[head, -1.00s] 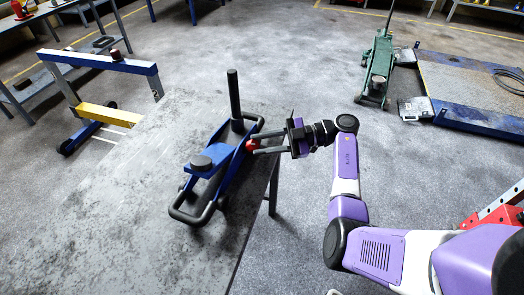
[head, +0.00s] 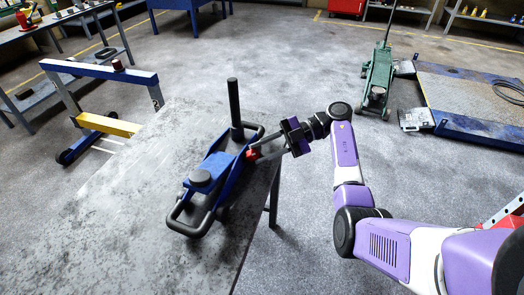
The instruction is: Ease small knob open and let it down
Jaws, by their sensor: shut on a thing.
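A blue trolley jack (head: 216,167) with a dark frame stands on the grey table. Its round dark saddle (head: 201,178) sits on the blue lift arm, and its black handle (head: 234,105) stands upright at the far end. A small red knob (head: 253,155) is on the jack's right side near the handle. My gripper (head: 259,153) reaches in from the right and is shut on the red knob. The fingers partly hide the knob, so its exact turn cannot be told.
The grey table (head: 120,215) has free room left of the jack. Its right edge runs just under my gripper. A blue stand with a yellow beam (head: 108,124) is at the left. A green jack (head: 378,75) and a blue platform (head: 470,95) stand on the floor at the back right.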

